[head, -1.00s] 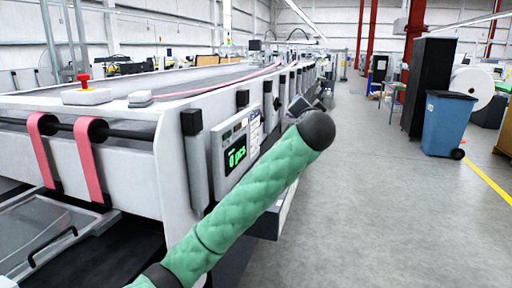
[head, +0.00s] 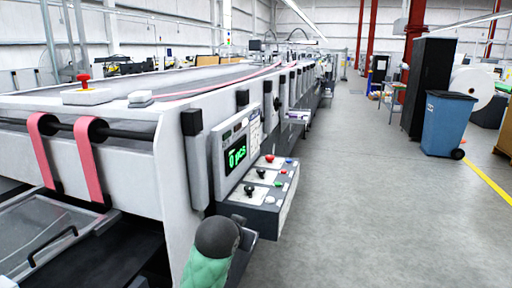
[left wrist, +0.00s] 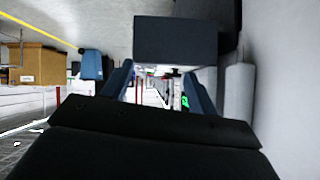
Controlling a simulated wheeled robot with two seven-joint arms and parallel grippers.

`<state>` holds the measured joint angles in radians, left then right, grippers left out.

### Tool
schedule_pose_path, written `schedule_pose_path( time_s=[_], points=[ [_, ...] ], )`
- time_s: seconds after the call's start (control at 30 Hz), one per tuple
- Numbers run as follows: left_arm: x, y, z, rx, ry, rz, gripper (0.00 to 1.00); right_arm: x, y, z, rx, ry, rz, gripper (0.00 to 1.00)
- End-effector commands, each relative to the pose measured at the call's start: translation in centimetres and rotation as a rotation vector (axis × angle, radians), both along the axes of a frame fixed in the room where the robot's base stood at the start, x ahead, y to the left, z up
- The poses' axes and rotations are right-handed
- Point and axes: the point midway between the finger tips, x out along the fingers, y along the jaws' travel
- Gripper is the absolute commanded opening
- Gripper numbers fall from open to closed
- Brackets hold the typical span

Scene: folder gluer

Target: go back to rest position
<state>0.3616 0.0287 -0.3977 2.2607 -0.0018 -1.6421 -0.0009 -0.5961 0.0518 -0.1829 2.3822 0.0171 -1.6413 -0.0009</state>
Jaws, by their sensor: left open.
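My left arm shows in the head view as a green padded link with a dark round end, low in the picture beside the front of the machine. My left gripper (left wrist: 160,88) shows in the left wrist view, with its two blue-grey fingers apart and nothing seen between them. In the head view the jaws cannot be made out. My right gripper is in neither view.
The folder gluer (head: 140,185) fills the left side. Its display (head: 236,155) and control panel (head: 262,190) stand close beyond my arm. A blue bin (head: 447,125) and black cabinet (head: 428,85) stand at the right. The grey floor (head: 350,200) between is clear.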

Motion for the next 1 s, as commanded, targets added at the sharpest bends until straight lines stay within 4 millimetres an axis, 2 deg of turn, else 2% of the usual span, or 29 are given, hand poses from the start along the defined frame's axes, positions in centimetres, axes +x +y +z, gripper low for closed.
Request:
schedule_pose_path(
  time_s=[0.03, 0.27, 0.57, 0.77, 1.0],
  points=[
    [-1.0, 0.8, -1.7, -0.012, 0.027, 0.009, 0.59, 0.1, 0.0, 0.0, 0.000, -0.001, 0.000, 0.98],
    [-5.4, 4.3, -8.0, -0.050, 0.130, 0.055, 0.59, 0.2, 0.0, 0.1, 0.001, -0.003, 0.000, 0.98],
    [-11.8, 8.4, -16.6, -0.061, 0.285, 0.128, 0.59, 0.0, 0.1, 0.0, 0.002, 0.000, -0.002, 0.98],
    [-16.8, 10.4, -22.7, -0.052, 0.410, 0.168, 0.59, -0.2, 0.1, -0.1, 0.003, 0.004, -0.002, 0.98],
    [-24.1, 11.9, -29.6, -0.033, 0.569, 0.199, 0.59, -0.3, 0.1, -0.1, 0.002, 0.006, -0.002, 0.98]
  ],
)
